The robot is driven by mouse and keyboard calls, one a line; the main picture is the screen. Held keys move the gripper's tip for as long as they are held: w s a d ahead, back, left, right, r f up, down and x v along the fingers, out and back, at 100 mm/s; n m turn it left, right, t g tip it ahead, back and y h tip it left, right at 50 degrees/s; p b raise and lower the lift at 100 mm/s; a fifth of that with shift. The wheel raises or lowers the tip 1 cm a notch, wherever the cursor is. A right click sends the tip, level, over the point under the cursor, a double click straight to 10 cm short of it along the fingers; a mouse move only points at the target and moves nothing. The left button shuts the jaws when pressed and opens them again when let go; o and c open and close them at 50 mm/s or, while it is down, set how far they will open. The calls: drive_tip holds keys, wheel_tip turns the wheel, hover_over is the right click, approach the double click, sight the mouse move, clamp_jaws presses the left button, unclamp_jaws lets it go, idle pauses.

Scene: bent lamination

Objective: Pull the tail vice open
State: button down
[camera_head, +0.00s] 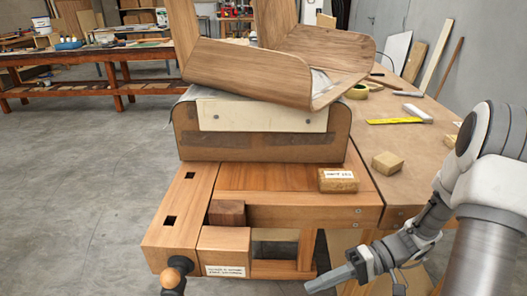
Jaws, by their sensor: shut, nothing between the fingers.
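The bench (290,180) stands in the middle, with the tail vice (180,205) at its left front. The vice is a long wooden jaw with two square dog holes. A labelled wooden block (224,250) sits at its front end; the label is too small to read. A handle with a round wooden knob (180,264) and a dark lower part hangs at the front left, cut by the frame's bottom. A small dark brown block (227,213) lies beside the jaw. My gripper (322,282) is shut and empty, low at front right, apart from the handle.
A curved wooden lamination (250,75) rests on a form (262,145) on the bench. A labelled block (338,181) is on the bench's right. The right table (410,150) holds a wood block (387,163) and yellow tool (395,121). Left floor is clear.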

drive_tip(key=s+r+t+h+p, duration=0.2)
drive_tip(key=r+p, duration=0.5)
drive_tip(key=r, duration=0.6)
drive_tip(key=s+d+r+m+t+h+p, duration=0.1)
drive_tip(key=r+t+h+p, duration=0.3)
drive_tip(key=r, duration=0.9)
drive_tip(key=s+d+r+t+h+p, duration=0.1)
drive_tip(key=s+r+t+h+p, duration=0.2)
drive_tip(key=r+h+p, duration=0.5)
wheel_tip(320, 180, up, 6)
drive_tip(key=shift+s+d+r+m+p, duration=0.1)
drive_tip(key=shift+s+d+m+p, duration=0.2)
drive_tip(key=shift+p, duration=0.9)
drive_tip(key=shift+a, duration=0.1)
